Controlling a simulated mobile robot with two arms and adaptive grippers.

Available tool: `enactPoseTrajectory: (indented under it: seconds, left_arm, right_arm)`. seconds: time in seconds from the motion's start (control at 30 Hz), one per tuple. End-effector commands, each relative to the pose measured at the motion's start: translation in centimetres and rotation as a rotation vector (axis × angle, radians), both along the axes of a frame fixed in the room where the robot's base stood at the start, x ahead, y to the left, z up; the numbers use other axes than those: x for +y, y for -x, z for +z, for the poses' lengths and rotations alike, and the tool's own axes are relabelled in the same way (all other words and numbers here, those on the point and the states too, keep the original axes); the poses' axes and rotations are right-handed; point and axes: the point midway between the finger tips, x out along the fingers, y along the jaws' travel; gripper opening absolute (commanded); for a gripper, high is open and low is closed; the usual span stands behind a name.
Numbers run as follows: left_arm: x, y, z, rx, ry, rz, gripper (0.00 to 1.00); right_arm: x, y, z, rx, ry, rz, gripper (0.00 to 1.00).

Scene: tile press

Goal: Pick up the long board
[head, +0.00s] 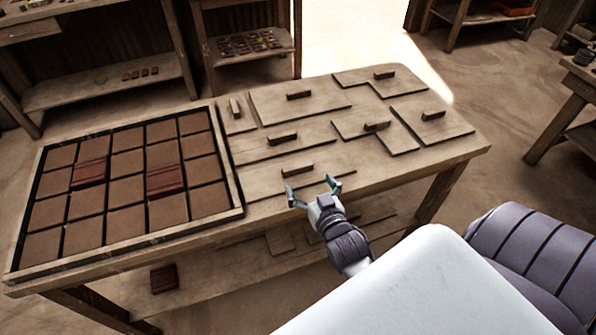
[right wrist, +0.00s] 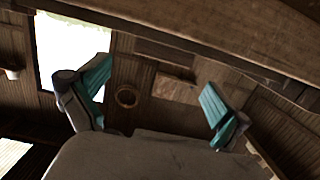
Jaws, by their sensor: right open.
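Several flat wooden boards, each with a dark block handle, lie on the workbench. A long strip board (head: 258,149) with a handle (head: 283,137) lies across the middle left. Another long board (head: 268,182) with a handle (head: 297,169) lies nearer the front edge. I cannot tell for certain which one is the long board. My right gripper (head: 314,188) is open and empty at the bench's front edge, just in front of the nearer handle and apart from it. Its teal fingers also show spread in the right wrist view (right wrist: 156,78), with no board between them. My left gripper is not in view.
A framed tray (head: 240,190) of brown tiles, two of them redder, fills the workbench's left side. Other handled boards (head: 320,103) (head: 435,128) cover the back and right. The bench edge crosses the top of the right wrist view (right wrist: 190,40). A lower shelf (head: 215,278) runs underneath.

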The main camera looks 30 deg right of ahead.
Motion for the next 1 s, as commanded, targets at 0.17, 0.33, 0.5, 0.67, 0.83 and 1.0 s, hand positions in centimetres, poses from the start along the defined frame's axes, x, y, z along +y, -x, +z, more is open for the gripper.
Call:
enactPoseTrajectory:
  seconds: [0.17, 0.33, 0.5, 0.67, 0.83, 1.0]
  left_arm:
    - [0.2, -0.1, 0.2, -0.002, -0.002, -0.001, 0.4]
    - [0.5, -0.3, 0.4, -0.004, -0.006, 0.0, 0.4]
    - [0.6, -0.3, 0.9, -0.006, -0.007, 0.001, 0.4]
    - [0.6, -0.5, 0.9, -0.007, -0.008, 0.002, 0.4]
    - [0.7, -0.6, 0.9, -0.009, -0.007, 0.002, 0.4]
    - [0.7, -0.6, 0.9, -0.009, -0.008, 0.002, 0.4]
  right_arm:
    - [-0.5, -2.1, -0.4, 0.001, -0.001, 0.0, 1.0]
    - [-0.7, -3.3, -0.6, 0.001, -0.002, 0.0, 1.0]
    - [-1.1, -5.9, -1.3, 0.001, 0.0, 0.0, 1.0]
    - [-1.4, -7.3, -1.6, 0.002, -0.001, 0.0, 1.0]
    - [-1.4, -7.4, -1.7, 0.002, -0.001, 0.0, 1.0]
    - [-1.4, -7.4, -1.7, 0.002, -0.001, 0.0, 0.85]
